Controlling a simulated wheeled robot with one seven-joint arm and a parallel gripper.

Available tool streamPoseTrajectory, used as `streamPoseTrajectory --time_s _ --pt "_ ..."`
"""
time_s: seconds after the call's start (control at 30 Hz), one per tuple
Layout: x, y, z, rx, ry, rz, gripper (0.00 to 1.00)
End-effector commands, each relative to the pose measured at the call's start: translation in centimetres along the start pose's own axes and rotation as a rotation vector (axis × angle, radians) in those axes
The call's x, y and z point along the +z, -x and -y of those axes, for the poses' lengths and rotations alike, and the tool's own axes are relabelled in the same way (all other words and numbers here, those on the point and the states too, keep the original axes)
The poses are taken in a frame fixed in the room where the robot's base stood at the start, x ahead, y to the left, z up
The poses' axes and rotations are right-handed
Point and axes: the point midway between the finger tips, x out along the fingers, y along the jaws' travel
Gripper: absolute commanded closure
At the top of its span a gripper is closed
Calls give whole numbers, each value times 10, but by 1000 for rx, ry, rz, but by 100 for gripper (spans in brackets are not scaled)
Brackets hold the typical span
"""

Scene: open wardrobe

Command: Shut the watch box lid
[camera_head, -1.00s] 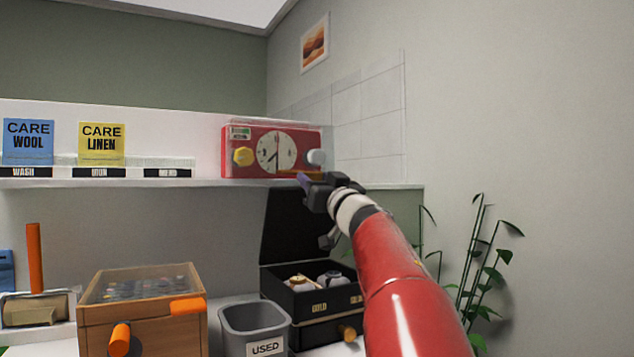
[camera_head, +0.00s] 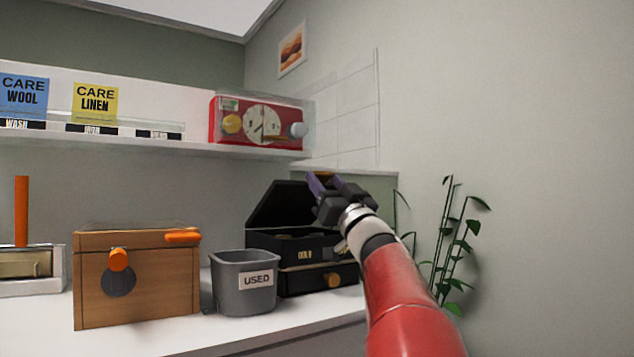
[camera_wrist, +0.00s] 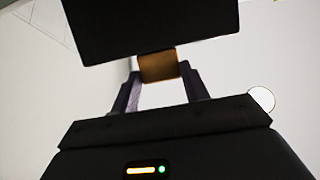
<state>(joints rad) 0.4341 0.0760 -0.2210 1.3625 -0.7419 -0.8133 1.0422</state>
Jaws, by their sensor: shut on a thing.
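The watch box (camera_head: 300,281) is black, with a lower drawer that has a brass-coloured knob, and stands at the right end of the counter. My gripper (camera_head: 322,182) is at the lid's upper right edge. In the wrist view the lid (camera_wrist: 150,25) fills the top, and its brass-coloured tab (camera_wrist: 158,66) sits between my fingers. My gripper (camera_wrist: 158,78) is shut on this tab. My gripper and arm hide the box's right part.
A grey bin (camera_head: 245,290) marked USED stands left of the box, near it. A wooden case (camera_head: 150,295) is further left. The shelf (camera_head: 190,149) above carries a red clock-faced box (camera_head: 228,112). A plant (camera_head: 446,240) stands to the right.

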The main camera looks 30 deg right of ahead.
Motion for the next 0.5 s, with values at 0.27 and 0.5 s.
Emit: streamPoseTrajectory --time_s 0.27,0.5 --pt "27 26 0 1 -3 19 96" --pt "33 32 0 0 -4 23 96"
